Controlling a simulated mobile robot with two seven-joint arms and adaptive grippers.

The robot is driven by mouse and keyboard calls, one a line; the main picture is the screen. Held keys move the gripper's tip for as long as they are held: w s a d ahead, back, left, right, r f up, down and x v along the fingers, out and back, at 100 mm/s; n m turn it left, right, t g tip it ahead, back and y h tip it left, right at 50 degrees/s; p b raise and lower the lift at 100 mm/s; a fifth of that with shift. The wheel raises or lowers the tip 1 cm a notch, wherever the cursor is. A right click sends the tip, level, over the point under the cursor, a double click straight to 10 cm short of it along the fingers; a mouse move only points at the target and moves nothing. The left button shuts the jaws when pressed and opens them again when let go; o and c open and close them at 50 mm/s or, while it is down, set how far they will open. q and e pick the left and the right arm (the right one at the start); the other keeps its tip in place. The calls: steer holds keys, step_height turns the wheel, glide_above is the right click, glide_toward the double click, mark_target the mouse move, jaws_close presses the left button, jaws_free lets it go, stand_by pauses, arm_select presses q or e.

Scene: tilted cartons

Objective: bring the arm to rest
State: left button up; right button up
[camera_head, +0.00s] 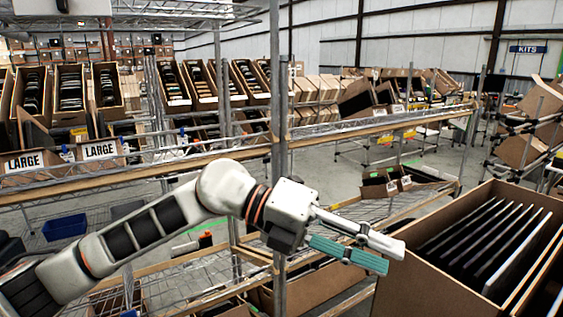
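My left arm (150,226) comes in from the lower left and reaches across to the middle of the view. Its gripper (394,256) points to the lower right, with one pale finger and one teal finger. The fingers lie close together, and from this angle I cannot tell whether a gap remains between them. I see no object held between them. The fingertips appear in front of the near wall of a large brown carton (425,275); whether they touch it is unclear. My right gripper is not in view.
The large carton at the lower right holds several dark, flat upright items (488,238). A metal rack post (275,100) stands behind my wrist. A long shelf beam (350,132) crosses behind the arm. Tilted cartons (70,95) fill the racks beyond. A blue bin (65,227) sits at left.

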arm_select(q)
steer(key=w+a+f+n+t+h, duration=0.3)
steer(key=w+a+n+t+h, duration=0.35)
steer(key=n+t+h, duration=0.6)
steer(key=w+a+f+n+t+y, duration=0.3)
steer(key=a+f+n+t+y, duration=0.25)
steer(key=f+n, duration=0.2)
steer(key=w+a+f+n+t+y, duration=0.2)
steer(key=a+f+n+t+y, duration=0.2)
steer(key=f+n+y, duration=0.4)
steer(key=s+a+f+n+g+y, duration=0.1)
steer(key=s+a+f+n+y, duration=0.15)
steer(key=f, duration=0.35)
steer(key=s+a+f+n+y, duration=0.1)
steer(key=a+f+n+y, duration=0.2)
steer(key=f, duration=0.4)
steer(key=s+a+f+n+g+y, duration=0.1)
steer(key=s+a+f+n+y, duration=0.15)
steer(key=a+f, duration=0.3)
steer(key=s+a+f+n+g+y, duration=0.1)
steer(key=s+a+f+g, duration=0.1)
steer(key=s+f, duration=0.4)
steer(key=s+a+f+n+g+y, duration=0.1)
steer(key=s+a+f+n+g, duration=0.1)
steer(key=s+a+f, duration=0.2)
steer(key=s+f, duration=0.3)
steer(key=f, duration=0.2)
steer(key=shift+s+a+g, duration=0.15)
steer(key=shift+a+g, duration=0.15)
steer(key=shift+a, duration=0.05)
